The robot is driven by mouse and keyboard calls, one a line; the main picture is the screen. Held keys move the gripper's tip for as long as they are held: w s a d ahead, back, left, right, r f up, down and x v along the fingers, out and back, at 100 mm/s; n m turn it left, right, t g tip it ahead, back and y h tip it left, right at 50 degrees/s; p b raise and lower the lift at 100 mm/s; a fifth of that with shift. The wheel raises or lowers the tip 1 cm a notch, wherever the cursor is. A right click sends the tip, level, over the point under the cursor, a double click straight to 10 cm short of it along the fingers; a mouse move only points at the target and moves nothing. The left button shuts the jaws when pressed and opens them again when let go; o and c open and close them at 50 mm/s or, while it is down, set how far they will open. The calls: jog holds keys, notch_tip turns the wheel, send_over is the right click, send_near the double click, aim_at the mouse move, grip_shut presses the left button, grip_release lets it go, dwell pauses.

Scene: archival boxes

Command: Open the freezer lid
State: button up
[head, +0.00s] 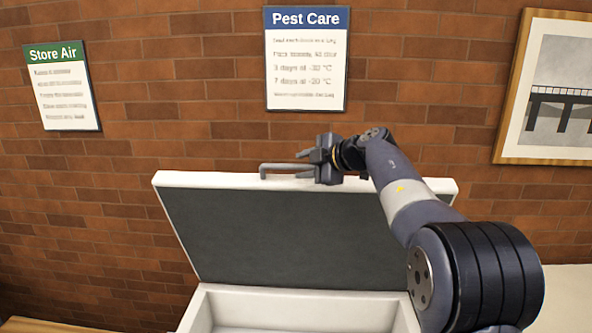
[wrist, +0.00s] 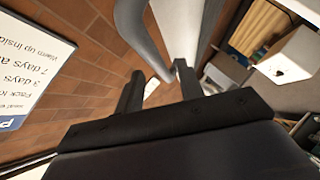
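The freezer lid (head: 290,235) is raised steeply in the head view, its dark inner panel facing me. A grey bar handle (head: 280,166) sticks up at its top edge. The white freezer body (head: 205,312) shows below, with its inside partly visible. My gripper (head: 302,163) is at the lid's top edge, beside the handle. In the wrist view my gripper (wrist: 157,85) has its two dark fingers apart with nothing clamped between them. A grey curved piece, apparently the handle (wrist: 143,38), lies just beyond the fingers. I cannot tell whether they touch it.
A brick wall stands close behind the lid, with a Pest Care sign (head: 306,60), a Store Air sign (head: 62,87) and a framed picture (head: 555,95). A pale surface (head: 568,295) is at the right. The wrist view shows a white box (wrist: 292,55) at right.

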aim_at(294, 168)
jog(key=v, duration=0.7)
jog(key=shift+b, duration=0.45)
jog(key=shift+f, duration=0.1)
jog(key=p+x, duration=0.2)
jog(key=x, duration=0.8)
jog(key=shift+w+a, duration=0.15)
jog(key=shift+a, duration=0.05)
jog(key=shift+a+f, duration=0.15)
jog(key=shift+s, duration=0.4)
jog(key=shift+f, duration=0.1)
